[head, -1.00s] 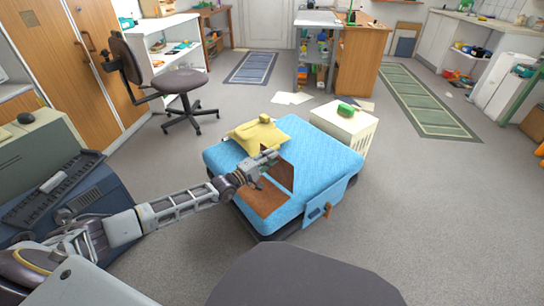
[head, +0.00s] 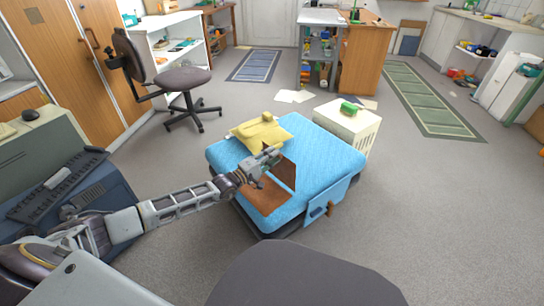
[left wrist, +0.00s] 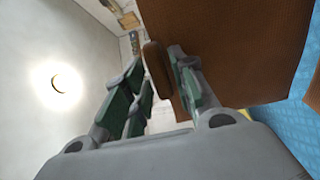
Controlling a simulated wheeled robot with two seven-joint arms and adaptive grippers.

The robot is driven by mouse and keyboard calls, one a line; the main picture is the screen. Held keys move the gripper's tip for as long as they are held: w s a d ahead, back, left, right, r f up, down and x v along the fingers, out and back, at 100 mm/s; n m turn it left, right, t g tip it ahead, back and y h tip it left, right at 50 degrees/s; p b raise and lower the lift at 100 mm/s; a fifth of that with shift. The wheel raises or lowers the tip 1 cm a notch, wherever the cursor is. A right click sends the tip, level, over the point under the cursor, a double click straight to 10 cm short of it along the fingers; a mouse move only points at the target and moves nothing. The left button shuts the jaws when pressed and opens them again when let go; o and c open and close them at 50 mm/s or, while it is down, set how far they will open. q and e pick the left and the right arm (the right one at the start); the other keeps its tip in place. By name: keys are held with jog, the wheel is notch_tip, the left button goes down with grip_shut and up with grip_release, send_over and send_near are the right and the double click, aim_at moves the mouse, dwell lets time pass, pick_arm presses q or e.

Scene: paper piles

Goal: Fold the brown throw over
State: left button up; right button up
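The brown throw (head: 264,200) lies on the blue bed cover (head: 325,150). Part of it lies flat near the front left, and a flap (head: 285,172) stands raised beside my left gripper (head: 266,162). In the left wrist view the throw (left wrist: 235,50) fills the upper right, and a thick brown edge (left wrist: 157,70) sits between the two fingers of the left gripper (left wrist: 158,85). The fingers look closed on that edge. The gripper hides part of the throw in the head view. My right gripper is not in view.
A yellow pillow (head: 262,132) lies at the bed's back left, close to my left gripper. A white cabinet (head: 348,125) with a green item (head: 350,107) stands behind the bed. An office chair (head: 180,80) stands at the left. The floor right of the bed is clear.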

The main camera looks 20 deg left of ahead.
pick_arm(q)
jog(key=p+v, duration=0.2)
jog(key=v, duration=0.3)
jog(key=shift+s+a, duration=0.1)
jog(key=shift+s, duration=0.15)
dwell(1.2)
jog(key=o, duration=0.6)
jog(key=shift+c, duration=0.2)
